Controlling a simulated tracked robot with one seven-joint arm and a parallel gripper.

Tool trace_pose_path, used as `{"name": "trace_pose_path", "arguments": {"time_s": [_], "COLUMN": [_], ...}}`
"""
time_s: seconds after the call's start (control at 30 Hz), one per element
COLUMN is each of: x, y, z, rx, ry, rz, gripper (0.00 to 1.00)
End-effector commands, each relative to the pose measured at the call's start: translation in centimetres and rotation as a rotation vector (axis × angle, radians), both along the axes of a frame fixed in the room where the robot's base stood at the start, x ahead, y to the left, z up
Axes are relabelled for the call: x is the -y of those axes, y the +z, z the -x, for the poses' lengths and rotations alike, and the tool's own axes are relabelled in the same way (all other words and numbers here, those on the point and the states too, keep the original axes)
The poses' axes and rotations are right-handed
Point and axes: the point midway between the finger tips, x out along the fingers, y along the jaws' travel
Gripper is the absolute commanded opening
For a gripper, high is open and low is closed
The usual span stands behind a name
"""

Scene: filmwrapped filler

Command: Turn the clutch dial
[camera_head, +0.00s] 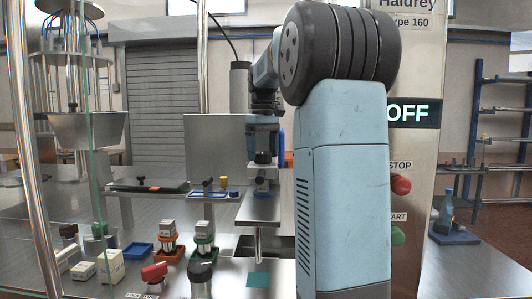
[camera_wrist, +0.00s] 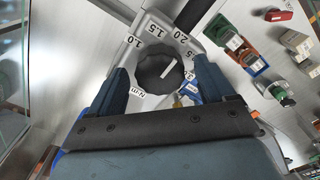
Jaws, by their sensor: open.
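The clutch dial (camera_wrist: 156,76) is a dark, faceted round knob in the wrist view. It sits in a light grey ring (camera_wrist: 152,35) marked 1.0, 1.5, 2.0 and a partly covered mark ending in 5. A white line on the knob points to the upper right, toward the side of 2.0 and the partly covered mark. My gripper (camera_wrist: 161,66) is open, with one blue finger on each side of the dial's near half. I cannot tell whether the fingers touch it. In the head view my arm hides much of this area, and I cannot make out the dial's marks there.
In the head view, a blue tray (camera_head: 137,250), white boxes (camera_head: 110,265) and small holders stand on the steel table. A panel with a red stop button (camera_head: 400,185) stands right of my arm.

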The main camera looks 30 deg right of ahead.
Motion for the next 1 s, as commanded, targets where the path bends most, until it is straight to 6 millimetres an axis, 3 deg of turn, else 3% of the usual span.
{"name": "trace_pose_path", "arguments": {"time_s": [0.4, 1.0], "x": [0.00, 0.00], "y": [-0.73, -0.72], "z": [0.00, 0.01], "rx": [0.001, 0.001], "ry": [0.000, 0.000], "rz": [0.001, 0.001], "gripper": [0.82, 0.26]}}
